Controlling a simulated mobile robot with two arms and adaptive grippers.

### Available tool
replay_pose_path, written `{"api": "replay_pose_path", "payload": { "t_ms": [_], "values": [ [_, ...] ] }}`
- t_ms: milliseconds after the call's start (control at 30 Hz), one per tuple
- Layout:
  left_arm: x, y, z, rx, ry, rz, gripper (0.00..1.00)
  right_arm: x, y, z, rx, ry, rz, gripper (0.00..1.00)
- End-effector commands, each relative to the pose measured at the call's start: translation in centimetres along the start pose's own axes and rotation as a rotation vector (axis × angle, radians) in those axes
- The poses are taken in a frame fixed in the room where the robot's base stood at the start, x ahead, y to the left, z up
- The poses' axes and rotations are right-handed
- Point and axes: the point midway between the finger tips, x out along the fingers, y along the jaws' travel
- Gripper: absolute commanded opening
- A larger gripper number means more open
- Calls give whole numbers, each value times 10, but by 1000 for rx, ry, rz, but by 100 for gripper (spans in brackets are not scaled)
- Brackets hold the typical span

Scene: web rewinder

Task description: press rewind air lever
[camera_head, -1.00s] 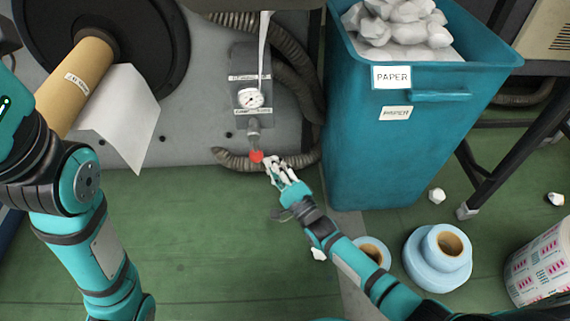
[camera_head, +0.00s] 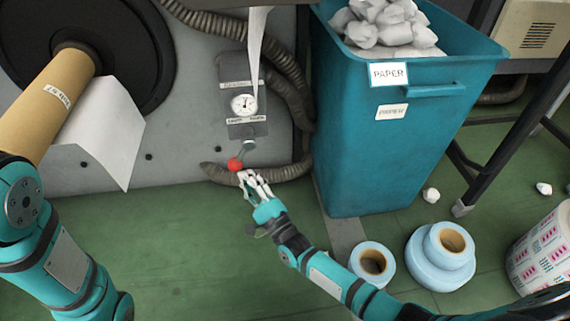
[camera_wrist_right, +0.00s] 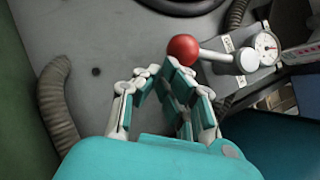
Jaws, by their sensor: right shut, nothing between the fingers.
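The rewind air lever has a red ball knob (camera_head: 235,164) on a short grey rod below a round gauge (camera_head: 243,104) on a grey panel. In the head view the rod slants down to the left. My right gripper (camera_head: 246,177) is shut and empty, with its fingertips right at the knob's lower right side. In the right wrist view the red knob (camera_wrist_right: 183,48) sits at the fingertips of my right gripper (camera_wrist_right: 160,72); they look touching or nearly so. My left arm comes in at the left, but its gripper is out of view.
A blue paper bin (camera_head: 400,130) stands right of the lever. A corrugated hose (camera_head: 285,172) runs behind the knob. A brown cardboard roll (camera_head: 50,105) with a hanging white sheet (camera_head: 105,130) is at left. Blue rolls (camera_head: 440,258) stand on the green floor at lower right.

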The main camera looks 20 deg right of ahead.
Motion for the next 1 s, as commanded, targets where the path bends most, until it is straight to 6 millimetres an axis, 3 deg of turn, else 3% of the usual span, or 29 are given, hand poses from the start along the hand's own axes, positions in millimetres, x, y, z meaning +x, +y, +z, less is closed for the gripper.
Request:
{"api": "replay_pose_path", "payload": {
  "t_ms": [467,1000],
  "values": [
    [-1,0,2,0,-6,-1,25,-4,0,0,0,-1,0,0],
    [0,0,1,0,-2,0,25,-103,1,0,0,0,3,0]
  ]
}}
